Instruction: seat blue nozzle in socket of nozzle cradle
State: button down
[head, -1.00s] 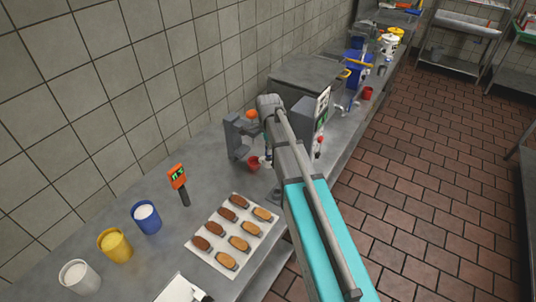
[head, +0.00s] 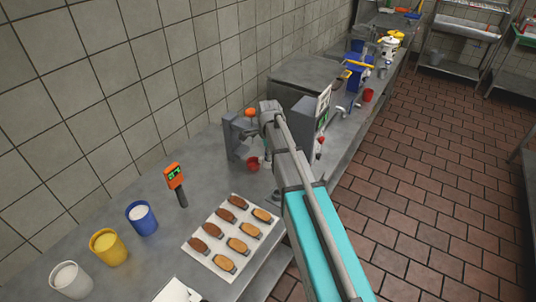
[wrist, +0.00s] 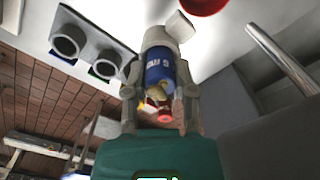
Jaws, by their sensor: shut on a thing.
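The blue nozzle (wrist: 158,68), a blue body with white lettering, sits between the two fingers of my gripper (wrist: 160,92) in the wrist view. My gripper is shut on it. A pale grey part lies just above the blue body in that view. The nozzle cradle (wrist: 88,48) is a grey block at the upper left of the wrist view, with two round dark sockets side by side. The nozzle is beside the cradle, apart from both sockets. In the head view my arm and other equipment largely hide the gripper; I cannot make out the nozzle there.
A red cup (head: 253,164) stands by a grey stand (head: 236,138). A white tray (head: 192,247) of biscuits and several tubs, including a blue tub (head: 142,222), occupy the near counter.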

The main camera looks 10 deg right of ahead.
jog(key=shift+f, duration=0.15)
jog(key=shift+c, duration=2.2)
grip_release()
notch_tip(320, 180, up, 12)
jog(key=p, duration=1.2)
jog(key=shift+r, duration=0.2)
